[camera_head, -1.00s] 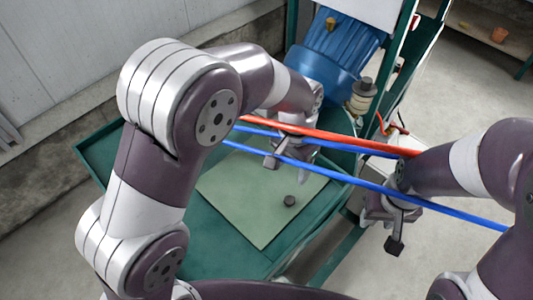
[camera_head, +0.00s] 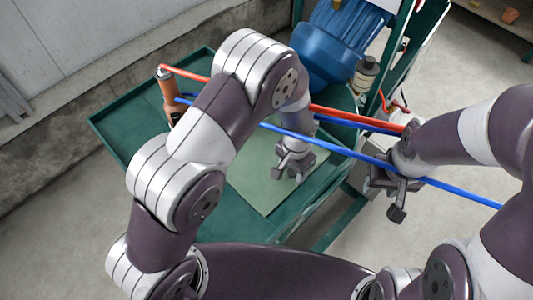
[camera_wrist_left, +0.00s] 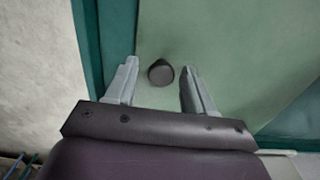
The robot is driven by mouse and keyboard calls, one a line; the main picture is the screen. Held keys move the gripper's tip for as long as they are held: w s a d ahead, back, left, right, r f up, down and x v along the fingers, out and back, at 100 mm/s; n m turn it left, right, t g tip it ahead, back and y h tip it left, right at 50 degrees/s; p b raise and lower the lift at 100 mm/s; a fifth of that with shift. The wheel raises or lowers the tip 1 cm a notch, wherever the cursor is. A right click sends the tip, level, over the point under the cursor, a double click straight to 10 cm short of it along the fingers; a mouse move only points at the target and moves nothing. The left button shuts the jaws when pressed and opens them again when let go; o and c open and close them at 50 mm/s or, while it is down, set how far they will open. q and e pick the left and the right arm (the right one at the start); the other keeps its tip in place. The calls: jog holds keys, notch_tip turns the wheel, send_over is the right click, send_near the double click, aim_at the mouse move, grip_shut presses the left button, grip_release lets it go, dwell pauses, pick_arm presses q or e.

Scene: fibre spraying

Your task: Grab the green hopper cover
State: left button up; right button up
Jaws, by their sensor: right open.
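The green hopper cover (camera_head: 262,199) is a flat pale green panel lying on a darker green tray. Its round black knob (camera_wrist_left: 160,73) shows in the left wrist view; in the head view my left gripper hides it. My left gripper (camera_head: 289,174) points down over the cover. In the wrist view its two fingers (camera_wrist_left: 160,68) are open, with the knob seen between their tips and apart from both. I cannot tell how far above the knob they are. My right gripper (camera_head: 393,202) is open and empty, to the right of the tray.
Red (camera_head: 356,118) and blue (camera_head: 330,145) hoses cross above the cover. An orange-handled tool (camera_head: 171,97) stands at the tray's left. A blue motor (camera_head: 330,48) is behind the cover. The dark green tray rim (camera_head: 112,145) borders the left side.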

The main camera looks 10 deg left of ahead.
pick_arm(q)
jog(key=shift+w+f, duration=0.1)
jog(key=shift+w, duration=0.05)
grip_shut()
